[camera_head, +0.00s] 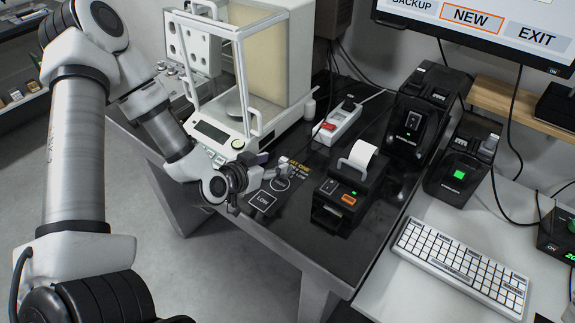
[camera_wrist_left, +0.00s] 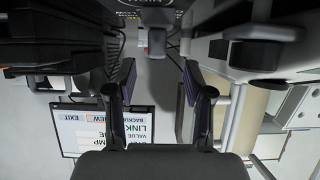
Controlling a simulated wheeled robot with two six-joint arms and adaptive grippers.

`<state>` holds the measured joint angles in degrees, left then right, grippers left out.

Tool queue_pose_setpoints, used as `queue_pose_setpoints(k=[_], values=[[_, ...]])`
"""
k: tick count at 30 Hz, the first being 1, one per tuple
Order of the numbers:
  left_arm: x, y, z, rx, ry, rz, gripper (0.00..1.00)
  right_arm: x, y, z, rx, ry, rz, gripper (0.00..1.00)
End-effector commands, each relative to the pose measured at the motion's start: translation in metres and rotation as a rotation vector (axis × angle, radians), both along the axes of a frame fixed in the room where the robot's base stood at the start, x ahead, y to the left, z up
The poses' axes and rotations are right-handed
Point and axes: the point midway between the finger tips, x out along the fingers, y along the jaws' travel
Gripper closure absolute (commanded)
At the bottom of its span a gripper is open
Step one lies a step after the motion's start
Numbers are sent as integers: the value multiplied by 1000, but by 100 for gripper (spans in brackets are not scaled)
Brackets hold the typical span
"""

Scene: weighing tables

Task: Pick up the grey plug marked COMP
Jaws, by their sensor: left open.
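A small pale grey piece (camera_head: 283,165) stands on the black table by the printed marks, just beyond my left gripper. It may be the grey plug, but no COMP mark is readable. My left gripper (camera_head: 258,180) is low over the table's front edge, with its fingers apart and nothing seen between them. In the left wrist view, which is upside down, its two fingers (camera_wrist_left: 160,82) are spread. My right gripper is not in view.
A glass-sided balance (camera_head: 213,130) stands behind my left gripper. A black label printer (camera_head: 345,190) with a paper roll is to its right. Black devices (camera_head: 415,115) stand farther right, and a white keyboard (camera_head: 460,265) lies on the pale desk. Cables cross the back.

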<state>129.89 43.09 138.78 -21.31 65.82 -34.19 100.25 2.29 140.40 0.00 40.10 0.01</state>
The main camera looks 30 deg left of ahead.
Motion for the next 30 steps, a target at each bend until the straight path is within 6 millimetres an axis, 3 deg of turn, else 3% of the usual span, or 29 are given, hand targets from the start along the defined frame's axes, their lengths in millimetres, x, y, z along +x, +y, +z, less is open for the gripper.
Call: queue_pose_setpoints(k=[9,17,21,30], values=[[43,-7,-19,3,1,-1,48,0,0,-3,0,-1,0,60],[47,-7,-21,-1,0,0,48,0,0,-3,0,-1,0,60],[47,-7,-21,-1,0,0,98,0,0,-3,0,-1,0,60],[47,-7,-21,-1,1,0,100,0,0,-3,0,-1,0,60]])
